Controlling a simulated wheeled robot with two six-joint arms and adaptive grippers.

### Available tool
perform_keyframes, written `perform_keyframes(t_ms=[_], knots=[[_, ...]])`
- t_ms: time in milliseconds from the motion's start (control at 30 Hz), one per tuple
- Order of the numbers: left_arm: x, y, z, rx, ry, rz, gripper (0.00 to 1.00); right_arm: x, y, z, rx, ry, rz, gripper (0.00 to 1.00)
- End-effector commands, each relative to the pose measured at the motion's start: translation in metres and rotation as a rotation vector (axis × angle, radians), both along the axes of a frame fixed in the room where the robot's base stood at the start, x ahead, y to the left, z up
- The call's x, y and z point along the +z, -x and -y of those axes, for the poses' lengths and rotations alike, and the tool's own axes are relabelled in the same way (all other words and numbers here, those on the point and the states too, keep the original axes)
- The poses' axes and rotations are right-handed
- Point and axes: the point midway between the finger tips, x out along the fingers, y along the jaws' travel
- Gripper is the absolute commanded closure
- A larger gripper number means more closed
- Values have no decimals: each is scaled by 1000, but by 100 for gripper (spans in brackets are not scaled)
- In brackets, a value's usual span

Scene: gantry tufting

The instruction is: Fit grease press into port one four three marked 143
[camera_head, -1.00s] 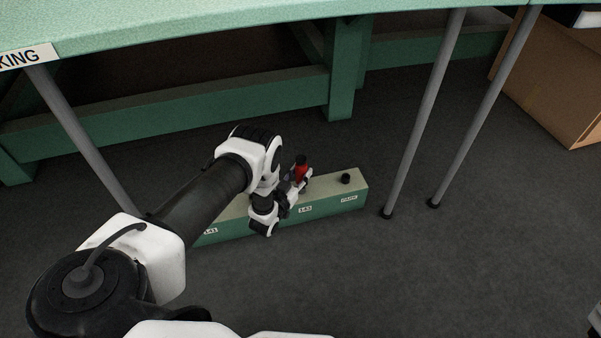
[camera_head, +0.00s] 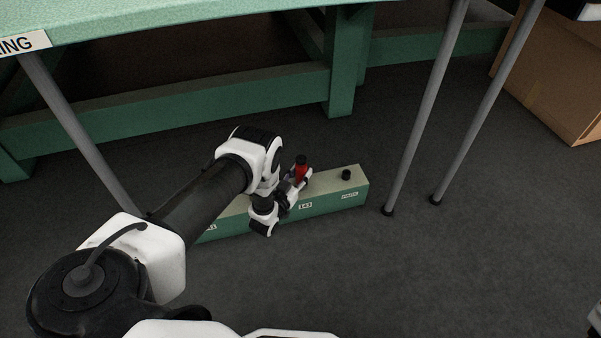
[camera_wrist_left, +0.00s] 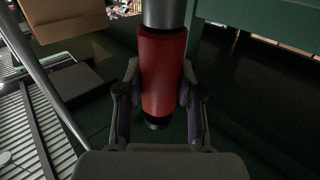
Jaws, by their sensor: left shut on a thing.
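The grease press is a red cylinder with a dark top (camera_head: 301,171). In the left wrist view the red press (camera_wrist_left: 162,75) stands between the two fingers, with a grey section above and a dark tip below. My left gripper (camera_head: 297,180) is shut on it, over the green block (camera_head: 330,202). The port label 143 (camera_head: 305,205) is on the block's front face, just below the gripper. The port itself is hidden by the press and gripper, so I cannot tell whether the tip is in it. My right gripper is not in view.
A black round piece (camera_head: 346,174) stands on the block's right end above another label. Thin grey legs (camera_head: 425,110) stand right of the block. A green beam (camera_head: 170,97) runs behind it. A cardboard box (camera_head: 555,85) is at far right. Dark floor in front is clear.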

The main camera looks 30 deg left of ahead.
Motion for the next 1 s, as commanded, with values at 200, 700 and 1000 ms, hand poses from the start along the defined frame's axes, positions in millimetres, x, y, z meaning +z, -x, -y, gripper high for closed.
perform_keyframes(t_ms=[200, 700, 1000], knots=[[-3, 0, 0, 0, 0, 0, 39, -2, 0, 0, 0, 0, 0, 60], [-4, 21, 1, 1, -1, -4, 34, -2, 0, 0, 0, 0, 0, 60], [-4, 96, 7, 2, 0, -5, 34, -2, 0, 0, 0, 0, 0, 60]])
